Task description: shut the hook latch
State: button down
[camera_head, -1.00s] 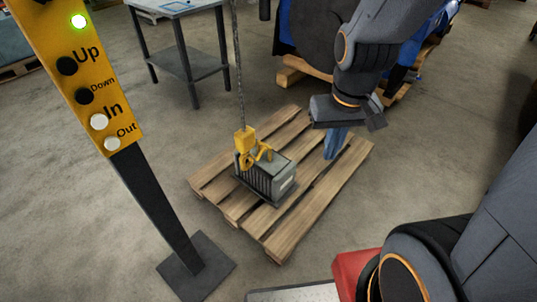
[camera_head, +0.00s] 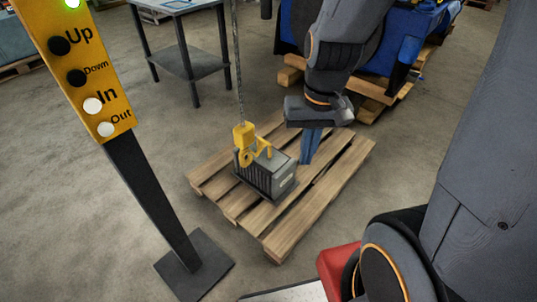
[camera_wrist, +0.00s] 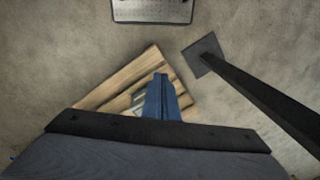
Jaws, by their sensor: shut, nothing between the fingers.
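A yellow crane hook (camera_head: 247,148) hangs on a chain (camera_head: 238,70) in the head view. It is at the top of a dark grey ribbed block (camera_head: 268,178) on the wooden pallet (camera_head: 226,208). A thin yellow part juts to the right from the hook; whether the latch is open or shut is too small to tell. My gripper (camera_head: 309,147) has blue fingers pointing down, shut and empty, to the right of the hook and apart from it. In the wrist view the shut fingers (camera_wrist: 160,92) cover part of the block, and the hook is hidden.
A yellow control panel (camera_head: 88,75) with Up, Down, In and Out buttons stands on a dark post at the left. A grey table (camera_head: 176,42) is behind the pallet. Blue machinery (camera_head: 405,30) on wooden beams stands at the back right.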

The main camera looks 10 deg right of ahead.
jog(key=w+a+f+m+g+y+b, duration=0.1)
jog(key=w+a+f+m+y+b, duration=0.15)
jog(key=f+b, duration=0.55)
jog(key=w+a+f+m+g+y+b, duration=0.2)
jog(key=w+f+m+y+b, duration=0.15)
jog(key=f+b, duration=0.55)
jog(key=w+a+f+m+t+y+b, duration=0.25)
jog(key=w+f+m+y+b, duration=0.2)
jog(key=w+f+b, duration=0.85)
jog(key=w+d+f+m+t+y+b, duration=0.1)
jog(key=w+d+f+m+t+b, duration=0.3)
jog(key=w+d+f+t+b, duration=0.3)
jog(key=w+d+f+m+t+y+b, duration=0.2)
jog(key=w+d+f+m+t+b, duration=0.2)
jog(key=w+d+f+t+b, duration=0.4)
jog(key=w+d+f+b, duration=0.2)
jog(key=w+f+b, duration=0.1)
jog(key=w+f, duration=0.2)
jog(key=shift+w+d+f, duration=0.15)
jog(key=shift+w+f, duration=0.05)
jog(key=shift+w, duration=0.55)
